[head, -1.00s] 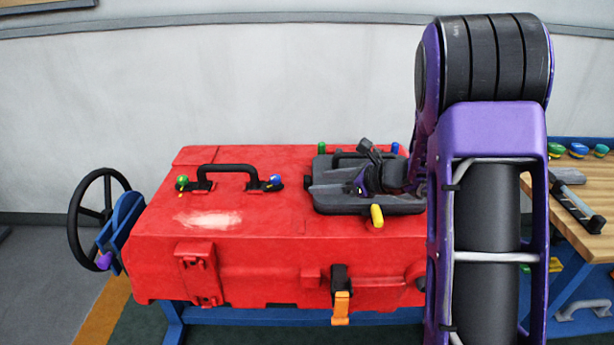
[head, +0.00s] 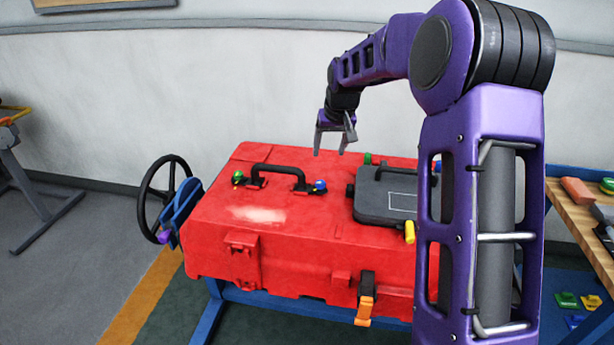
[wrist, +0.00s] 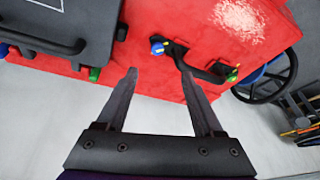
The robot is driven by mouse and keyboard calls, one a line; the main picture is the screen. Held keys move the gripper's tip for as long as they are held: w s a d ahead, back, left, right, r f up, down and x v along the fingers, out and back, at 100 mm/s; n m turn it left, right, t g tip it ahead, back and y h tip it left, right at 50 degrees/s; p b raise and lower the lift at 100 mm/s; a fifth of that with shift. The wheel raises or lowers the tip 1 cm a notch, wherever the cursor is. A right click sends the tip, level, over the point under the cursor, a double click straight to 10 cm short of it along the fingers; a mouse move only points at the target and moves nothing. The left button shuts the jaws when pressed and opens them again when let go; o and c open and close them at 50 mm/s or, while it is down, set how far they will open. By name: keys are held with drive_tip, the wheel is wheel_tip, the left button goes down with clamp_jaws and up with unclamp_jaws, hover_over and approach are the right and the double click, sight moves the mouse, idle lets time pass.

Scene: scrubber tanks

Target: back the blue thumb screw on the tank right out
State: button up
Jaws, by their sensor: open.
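The red tank (head: 270,245) has a black handle (head: 275,172) on top. The blue thumb screw (head: 320,186) is at the handle's right end, and a green screw (head: 238,176) is at its left end. In the wrist view the blue screw (wrist: 157,48) appears just beyond and between my fingertips, and the green screw (wrist: 232,76) is to the right. My gripper (head: 330,146) is open and empty, in the air above the tank, pointing down. It also shows in the wrist view (wrist: 159,75), with a clear gap between its fingers.
A dark lid (head: 385,196) with a yellow knob (head: 409,232) and green knob (head: 368,158) sits right of the handle. A black handwheel (head: 158,200) stands at the tank's left. A wooden bench (head: 585,220) is at right, behind my arm. The air above the handle is clear.

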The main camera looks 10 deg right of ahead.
approach(321, 183)
drive_tip(key=shift+n, duration=0.3)
drive_tip(key=x, duration=0.8)
drive_tip(key=shift+w+f, duration=0.1)
clamp_jaws()
